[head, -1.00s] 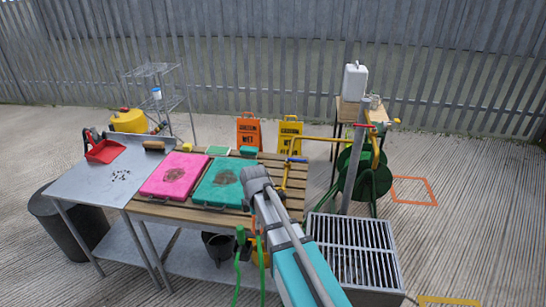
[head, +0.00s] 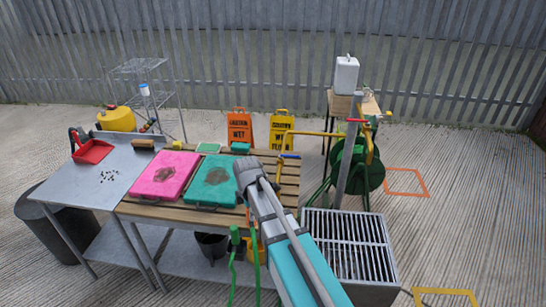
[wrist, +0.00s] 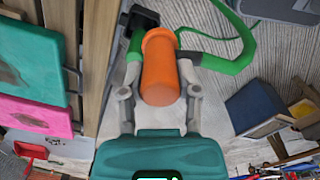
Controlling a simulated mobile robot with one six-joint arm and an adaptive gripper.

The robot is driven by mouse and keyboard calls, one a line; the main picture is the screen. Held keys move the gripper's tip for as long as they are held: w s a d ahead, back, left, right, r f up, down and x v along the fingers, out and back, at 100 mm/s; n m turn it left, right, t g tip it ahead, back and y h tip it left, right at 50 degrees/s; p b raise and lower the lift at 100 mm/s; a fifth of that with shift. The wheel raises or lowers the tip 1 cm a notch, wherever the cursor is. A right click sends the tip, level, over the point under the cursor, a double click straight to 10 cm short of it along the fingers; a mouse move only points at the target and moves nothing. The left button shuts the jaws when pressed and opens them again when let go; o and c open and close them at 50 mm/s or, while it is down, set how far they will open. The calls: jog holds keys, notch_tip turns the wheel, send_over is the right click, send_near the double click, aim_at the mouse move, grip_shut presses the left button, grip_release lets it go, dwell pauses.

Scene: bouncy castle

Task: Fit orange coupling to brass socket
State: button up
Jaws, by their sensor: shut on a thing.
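The orange coupling (wrist: 160,68) sits between the two fingers of my gripper (wrist: 160,97) in the wrist view, and the gripper is shut on it. A green hose (wrist: 225,62) runs close by its far end. A black fitting (wrist: 140,20) with a green part below it is beside the coupling; I cannot tell whether they touch. In the head view my arm hides most of the gripper. A green hose (head: 256,262) hangs there below the bench edge. A yellow pipe (head: 308,133) reaches over the slatted bench from a post; I cannot make out the brass socket clearly.
Pink (head: 165,172) and teal (head: 213,175) pads lie on the slatted bench (head: 180,212), left of my arm. A metal table (head: 75,190) stands further left. A grated basin (head: 345,250) and a green hose reel (head: 360,165) are on the right. Open ground lies beyond them.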

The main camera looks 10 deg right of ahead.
jog(key=w+d+r+m+p, duration=0.1)
jog(key=w+d+r+p, duration=0.4)
jog(key=w, duration=0.3)
jog(key=w+d+r+m+p, duration=0.2)
jog(key=w+d+r+p, duration=0.2)
jog(key=w, duration=0.4)
jog(key=shift+d+r+p, duration=0.35)
jog(key=shift+d+r, duration=0.2)
jog(key=shift+d, duration=0.7)
jog(key=shift+f, duration=0.25)
jog(key=shift+f+b, duration=2.6)
jog(key=shift+b, duration=0.25)
jog(key=shift+f+b, duration=1.15)
jog(key=shift+f, duration=0.05)
dwell(0.8)
